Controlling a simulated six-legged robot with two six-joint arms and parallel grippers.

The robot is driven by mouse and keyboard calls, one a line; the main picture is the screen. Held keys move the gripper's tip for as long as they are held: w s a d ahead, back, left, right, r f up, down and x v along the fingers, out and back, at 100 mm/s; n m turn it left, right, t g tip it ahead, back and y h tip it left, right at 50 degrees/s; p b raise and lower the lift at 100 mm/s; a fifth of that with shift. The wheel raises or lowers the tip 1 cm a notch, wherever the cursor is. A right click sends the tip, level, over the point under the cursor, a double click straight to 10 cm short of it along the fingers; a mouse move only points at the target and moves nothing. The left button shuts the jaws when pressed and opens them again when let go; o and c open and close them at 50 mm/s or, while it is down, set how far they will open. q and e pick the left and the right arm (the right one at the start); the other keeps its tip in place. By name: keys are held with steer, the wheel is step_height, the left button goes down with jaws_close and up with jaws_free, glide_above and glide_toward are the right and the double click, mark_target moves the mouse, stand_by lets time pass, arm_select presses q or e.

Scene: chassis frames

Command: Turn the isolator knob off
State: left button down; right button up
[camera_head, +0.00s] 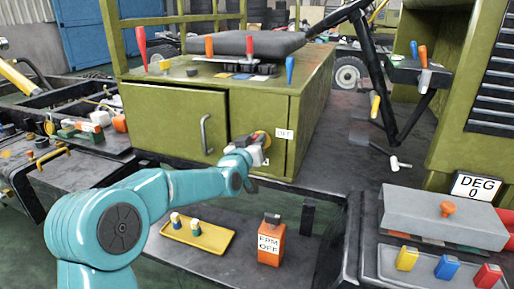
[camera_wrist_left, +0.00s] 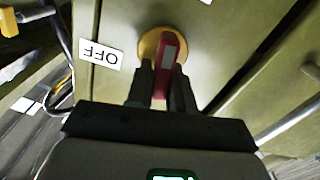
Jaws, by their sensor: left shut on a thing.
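The isolator knob (camera_wrist_left: 167,58) is a red bar handle with a pale stripe on a round yellow base (camera_wrist_left: 150,44), mounted on the green cabinet's front. My left gripper (camera_wrist_left: 162,76) is shut on the red handle, a finger on each side of it. In the head view the knob's yellow and red edge (camera_head: 262,136) shows just past my left gripper (camera_head: 252,150), which hides most of it. A white OFF label (camera_wrist_left: 100,55) is beside the knob; in the head view it sits to the knob's right (camera_head: 284,134). My right gripper is not in view.
The green cabinet (camera_head: 160,118) has a door with a metal handle (camera_head: 206,134) left of the knob. Coloured levers stand on its top. Below are a yellow tray (camera_head: 215,240) and an orange RPM OFF box (camera_head: 271,247). A grey box (camera_head: 440,212) is at right.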

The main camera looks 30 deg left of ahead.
arm_select(q)
steer(key=shift+s+a+f+n+b, duration=0.1)
steer(key=shift+a+f+n+b, duration=0.15)
steer(key=shift+n+b, duration=2.2)
steer(key=shift+a+f+n+b, duration=0.1)
steer(key=shift+f+n+b, duration=0.2)
steer(key=shift+n+b, duration=2.1)
steer(key=shift+s+a+f+n+b, duration=0.1)
steer(key=shift+a+f+n+b, duration=0.15)
steer(key=shift+n+b, duration=2.2)
arm_select(e)
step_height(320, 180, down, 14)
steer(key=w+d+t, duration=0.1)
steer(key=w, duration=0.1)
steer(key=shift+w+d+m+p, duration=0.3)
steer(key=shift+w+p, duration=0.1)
steer(key=shift+p, duration=0.05)
arm_select(q)
steer(key=shift+n, duration=0.6)
steer(key=c, duration=1.1)
jaws_free()
